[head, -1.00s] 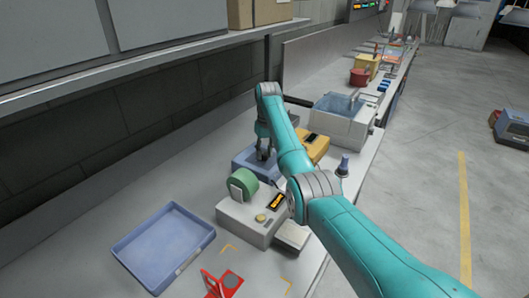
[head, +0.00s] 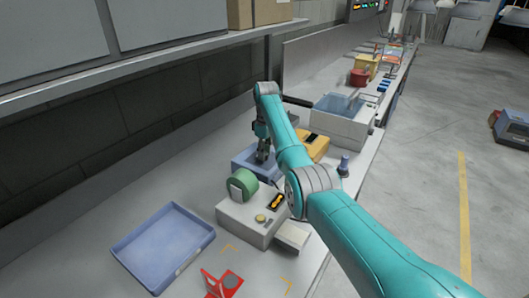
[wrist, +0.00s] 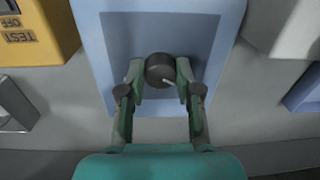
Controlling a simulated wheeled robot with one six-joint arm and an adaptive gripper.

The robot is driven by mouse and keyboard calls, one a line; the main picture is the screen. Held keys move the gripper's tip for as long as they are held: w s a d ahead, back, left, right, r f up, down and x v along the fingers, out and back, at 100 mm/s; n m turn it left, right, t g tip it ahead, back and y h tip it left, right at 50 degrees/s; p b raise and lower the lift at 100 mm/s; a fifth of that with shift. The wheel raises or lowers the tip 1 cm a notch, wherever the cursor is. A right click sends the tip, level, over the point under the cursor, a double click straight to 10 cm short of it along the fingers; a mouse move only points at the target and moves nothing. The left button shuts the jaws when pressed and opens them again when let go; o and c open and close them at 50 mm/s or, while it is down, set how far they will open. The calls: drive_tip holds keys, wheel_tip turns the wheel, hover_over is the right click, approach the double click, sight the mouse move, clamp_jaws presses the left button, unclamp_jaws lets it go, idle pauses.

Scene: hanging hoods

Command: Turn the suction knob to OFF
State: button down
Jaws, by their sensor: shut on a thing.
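A dark round knob (wrist: 159,70) with a pale pointer line shows in the wrist view, in front of a blue recessed surface. The pointer slants to the lower right. My gripper (wrist: 160,86) has one finger on each side of the knob and is shut on it. In the head view my gripper (head: 262,154) reaches down into the blue tray-like box (head: 243,160); the knob is hidden there by the fingers. No label is readable beside the knob.
A yellow unit (head: 316,146) stands beside the box; its TEST and OFF lettering (wrist: 19,30) shows in the wrist view. A grey device with a green roll (head: 243,183) stands nearer. An empty blue tray (head: 163,245) lies at left. A shelf (head: 150,62) runs above the bench.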

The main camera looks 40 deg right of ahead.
idle(0.4)
drive_tip(key=c, duration=0.8)
unclamp_jaws()
drive_tip(key=r, duration=1.2)
drive_tip(key=shift+w+d, duration=0.1)
drive_tip(key=shift+d, duration=0.2)
drive_tip(key=shift+f, duration=0.1)
